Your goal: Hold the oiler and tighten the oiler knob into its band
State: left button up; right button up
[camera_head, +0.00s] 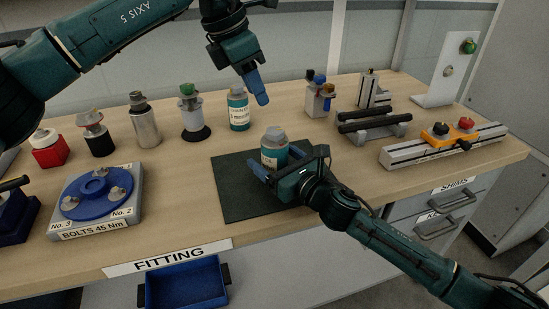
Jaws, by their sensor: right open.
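A teal jar with a white label and a grey cap (274,148) stands upright on the dark green mat (236,205). It is the thing between my grippers, but I cannot read its label to confirm it is the oiler. My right gripper (286,172) is open, with its blue fingers low around the jar; contact cannot be told. My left gripper (262,98) points down behind and above the jar, apart from it. Its fingers overlap in the view, so their opening is unclear. A band and how far the knob is turned cannot be made out.
A similar teal bottle (238,110) stands behind the mat. A green-topped glass piece on a black base (191,115) and several other containers stand left of it. A blue bolt plate (97,194) lies at left. Black rollers (374,124) and a rail fixture (442,145) stand at right.

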jog(key=c, duration=0.3)
dwell(1.0)
jog(key=shift+c, duration=0.2)
jog(key=c, duration=1.3)
jog(key=shift+c, duration=0.2)
